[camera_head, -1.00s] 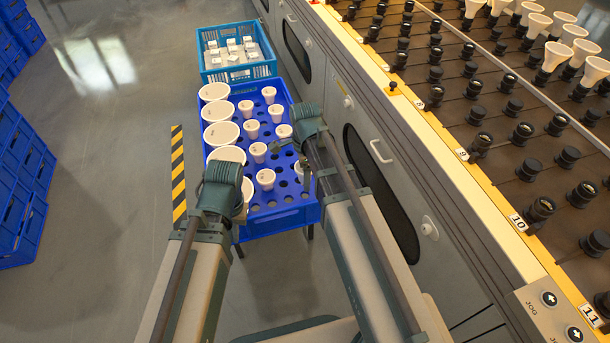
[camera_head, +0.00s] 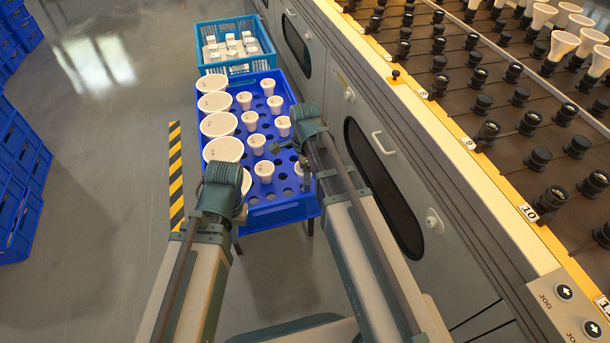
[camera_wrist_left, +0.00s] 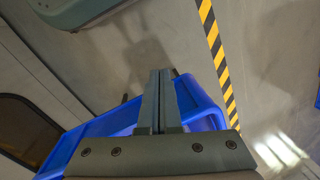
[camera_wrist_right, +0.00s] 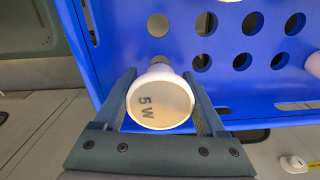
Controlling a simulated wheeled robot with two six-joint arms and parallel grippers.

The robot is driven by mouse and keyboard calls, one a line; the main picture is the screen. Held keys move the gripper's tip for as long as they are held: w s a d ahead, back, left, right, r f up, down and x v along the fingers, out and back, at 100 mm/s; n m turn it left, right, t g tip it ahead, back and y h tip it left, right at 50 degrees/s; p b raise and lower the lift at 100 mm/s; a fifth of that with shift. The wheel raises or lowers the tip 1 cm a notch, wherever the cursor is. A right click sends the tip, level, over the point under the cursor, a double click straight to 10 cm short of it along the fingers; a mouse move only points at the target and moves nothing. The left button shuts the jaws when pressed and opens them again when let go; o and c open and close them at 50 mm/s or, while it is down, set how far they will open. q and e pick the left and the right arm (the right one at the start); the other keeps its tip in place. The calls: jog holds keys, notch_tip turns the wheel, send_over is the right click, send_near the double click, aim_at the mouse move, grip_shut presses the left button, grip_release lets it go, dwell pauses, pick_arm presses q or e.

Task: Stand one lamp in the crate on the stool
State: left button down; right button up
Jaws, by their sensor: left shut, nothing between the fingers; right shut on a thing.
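The blue crate (camera_head: 290,210) stands on the stool, its legs showing below. It has a floor of round holes, several small white lamps (camera_head: 257,143) upright in it, and a column of large white lamps (camera_head: 218,124) at its left side. My right gripper (camera_wrist_right: 158,76) is shut on a white lamp (camera_wrist_right: 160,104) marked "5 W", its face toward the wrist camera. This lamp is over the crate's near edge; I cannot tell its height above the holes. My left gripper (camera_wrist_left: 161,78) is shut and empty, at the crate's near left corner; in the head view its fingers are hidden.
A lighter blue crate (camera_head: 237,66) with small white boxes stands behind. At the right runs a machine with rows of black sockets (camera_head: 487,134), some holding white lamps. A yellow-black strip (camera_head: 176,175) marks the floor at left. Blue crates (camera_head: 18,190) are stacked far left.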

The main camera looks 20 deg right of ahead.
jog(key=shift+f, duration=0.35)
jog(key=shift+f+b, duration=1.05)
jog(key=shift+b, duration=0.25)
jog(key=o, duration=1.3)
jog(key=shift+r, duration=0.1)
notch_tip(320, 180, up, 14)
jog(key=p, duration=1.4)
